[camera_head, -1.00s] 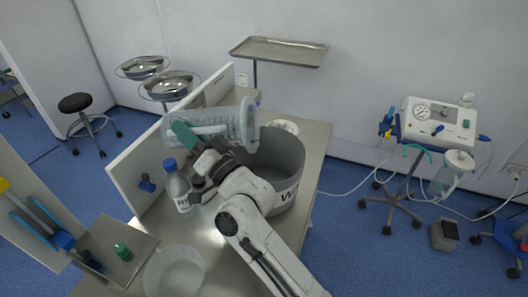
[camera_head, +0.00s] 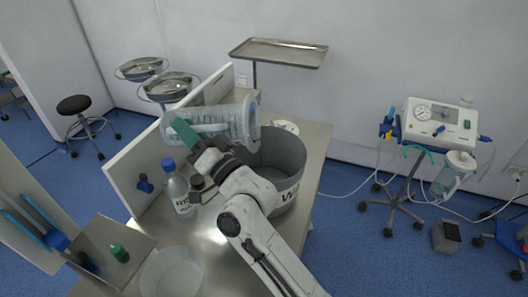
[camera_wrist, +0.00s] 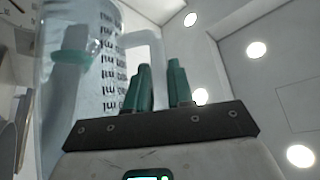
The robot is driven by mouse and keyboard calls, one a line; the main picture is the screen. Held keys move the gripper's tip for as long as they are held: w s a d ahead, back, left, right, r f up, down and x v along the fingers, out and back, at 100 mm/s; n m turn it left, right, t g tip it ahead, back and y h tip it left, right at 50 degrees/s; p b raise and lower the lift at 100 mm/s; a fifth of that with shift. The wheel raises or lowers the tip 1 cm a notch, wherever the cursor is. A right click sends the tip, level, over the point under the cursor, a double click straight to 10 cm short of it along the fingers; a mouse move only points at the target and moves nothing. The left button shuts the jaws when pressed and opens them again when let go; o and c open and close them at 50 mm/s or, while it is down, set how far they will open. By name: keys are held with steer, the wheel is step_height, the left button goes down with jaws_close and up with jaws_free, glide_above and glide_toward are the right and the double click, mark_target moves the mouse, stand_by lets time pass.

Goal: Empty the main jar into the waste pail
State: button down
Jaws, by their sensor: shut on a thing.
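The main jar (camera_head: 243,120) is clear with graduation marks. In the head view it lies tipped almost onto its side, its wide end at the right, above the left part of the waste pail. The grey pail (camera_head: 291,158) stands on the steel table, its lettering partly hidden by my arm. My gripper (camera_head: 184,130), with green fingers, is shut on the jar's handle. In the wrist view the handle (camera_wrist: 152,42) reaches down to the fingers, and the jar's marked wall (camera_wrist: 88,85) fills the left. I cannot tell how much liquid is inside.
A blue-capped bottle (camera_head: 177,192) stands left of my arm. A clear round bowl (camera_head: 172,272) sits at the table's near edge. A white panel (camera_head: 125,172) borders the table's left side. A round white object (camera_head: 286,127) lies behind the pail.

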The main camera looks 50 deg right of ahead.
steer(key=shift+s+d+r+b, duration=0.1)
steer(key=shift+d+r+b, duration=0.1)
steer(key=shift+b, duration=0.55)
stand_by(0.5)
steer(key=shift+d+r+t+b, duration=0.1)
steer(key=shift+t+b, duration=0.2)
steer(key=shift+b, duration=0.15)
steer(key=shift+a, duration=0.5)
steer(key=shift+b, duration=0.3)
steer(key=shift+s+d, duration=0.15)
steer(key=shift+d, duration=0.05)
steer(key=shift+a, duration=0.1)
steer(key=shift+s+d+r+t, duration=0.15)
steer(key=shift+d+r+t, duration=0.05)
steer(key=shift+d+t, duration=0.1)
stand_by(0.3)
